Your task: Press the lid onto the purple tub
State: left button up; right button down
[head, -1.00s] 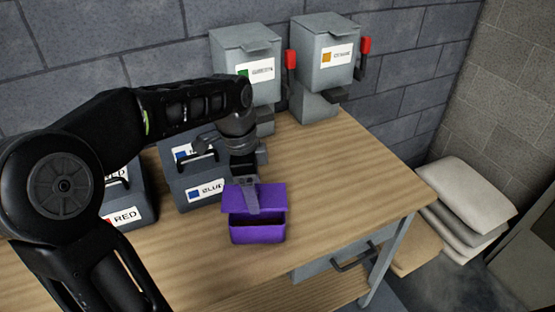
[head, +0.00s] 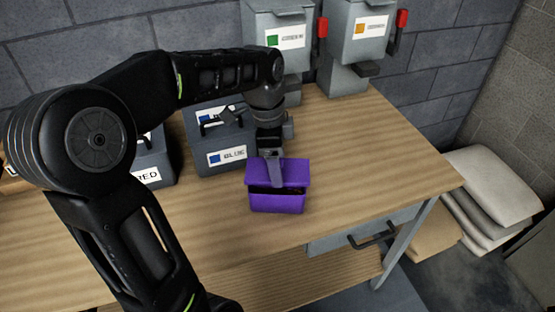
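The purple tub (head: 277,203) stands on the wooden bench near its front edge. Its purple lid (head: 295,172) lies over the top, with a dark gap along the front between lid and tub wall. My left gripper (head: 275,181) reaches down from above and behind, its fingers over the middle of the lid. The fingers overlap in this view, so I cannot tell whether they are open or shut. My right gripper is out of view.
A blue-labelled bin (head: 222,139) stands close behind the tub, left of it. A red-labelled bin (head: 152,168) is farther left. Green-labelled (head: 287,61) and orange-labelled (head: 350,45) dispensers stand behind. The bench (head: 380,165) is clear to the right.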

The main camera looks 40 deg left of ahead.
pick_arm(q)
jog(key=shift+f+b, duration=0.95)
jog(key=shift+f, duration=0.65)
jog(key=shift+f+b, duration=0.4)
jog(key=shift+f, duration=0.25)
dwell(0.8)
jog(key=o, duration=1.4)
jog(key=shift+o, duration=0.5)
jog(key=shift+r, duration=0.1)
jog(key=shift+r+p, duration=2.75)
jog(key=shift+r, duration=0.7)
jog(key=shift+c, duration=0.6)
